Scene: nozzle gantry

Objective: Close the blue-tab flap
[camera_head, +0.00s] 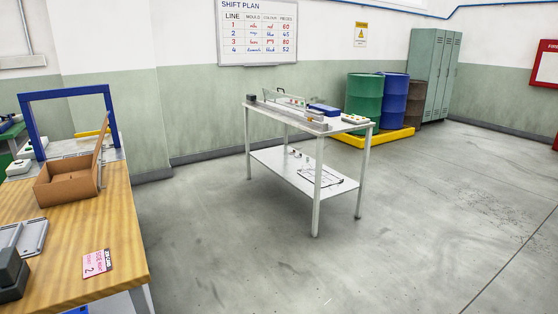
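A brown cardboard box (68,183) sits on the wooden table at the left, with one panel (100,144) standing up at its right side. I cannot make out a blue tab on it. A blue item (324,109) lies on the white table in the middle, beside a long grey rail-like device (288,104). It is too small to tell whether it is a flap or a tab. Neither of my grippers can be seen.
A blue gantry frame (66,95) stands behind the box. Grey trays (24,236), a dark block (11,275) and a pink card (97,263) lie on the wooden table (110,220). The white table (262,111) stands apart, with open floor around it. Drums (364,97) stand behind.

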